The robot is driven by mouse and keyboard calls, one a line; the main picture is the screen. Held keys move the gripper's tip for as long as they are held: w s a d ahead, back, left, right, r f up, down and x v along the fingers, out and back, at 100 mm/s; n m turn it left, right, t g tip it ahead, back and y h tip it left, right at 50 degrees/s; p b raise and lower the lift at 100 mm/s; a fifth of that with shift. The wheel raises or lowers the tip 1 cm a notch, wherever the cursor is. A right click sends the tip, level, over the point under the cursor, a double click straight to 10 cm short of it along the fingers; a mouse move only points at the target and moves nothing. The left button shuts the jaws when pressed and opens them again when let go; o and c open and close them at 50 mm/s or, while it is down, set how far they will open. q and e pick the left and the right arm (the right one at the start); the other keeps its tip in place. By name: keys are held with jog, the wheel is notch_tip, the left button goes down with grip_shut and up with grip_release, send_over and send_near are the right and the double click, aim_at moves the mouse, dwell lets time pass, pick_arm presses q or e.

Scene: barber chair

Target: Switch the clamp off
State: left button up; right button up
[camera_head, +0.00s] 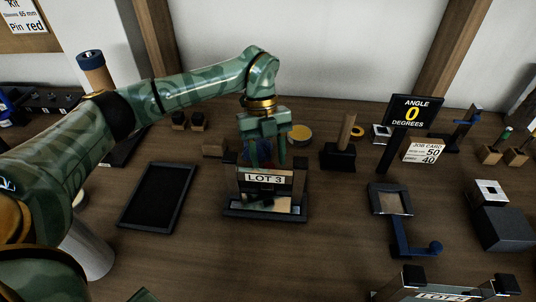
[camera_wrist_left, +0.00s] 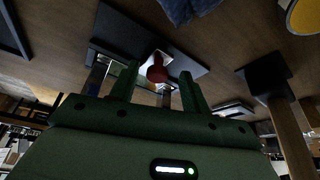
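My left gripper (camera_head: 265,152) hangs fingers-down at the back of a dark stand labelled LOT 3 (camera_head: 265,179). In the left wrist view its two green fingers stand apart, and the left gripper (camera_wrist_left: 158,84) is open. A red knob (camera_wrist_left: 157,72) on a pale plate shows between the fingers; I cannot tell whether they touch it. In the head view the stand and fingers hide most of that area. No part is marked as the clamp, so I cannot tell for certain which it is. My right gripper is not in view.
An empty black tray (camera_head: 158,196) lies left of the stand. A block with a wooden peg (camera_head: 343,142), an angle display (camera_head: 413,111) reading 0 and a blue-handled device (camera_head: 412,240) stand to the right. Another stand (camera_head: 440,291) is at the front right edge.

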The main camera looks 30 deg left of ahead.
pick_arm(q)
jog(key=shift+r, duration=0.1)
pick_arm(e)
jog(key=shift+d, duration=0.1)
pick_arm(q)
jog(key=shift+w+a+r, duration=0.1)
jog(key=shift+r, duration=0.25)
jog(key=p+v, duration=0.4)
jog(key=v, duration=1.1)
jog(key=shift+w+p, duration=0.2)
jog(key=shift+p, duration=0.1)
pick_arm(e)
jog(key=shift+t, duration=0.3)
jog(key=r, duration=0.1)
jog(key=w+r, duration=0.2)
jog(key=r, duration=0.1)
pick_arm(q)
jog(key=shift+a+r, duration=0.1)
jog(key=shift+r, duration=0.05)
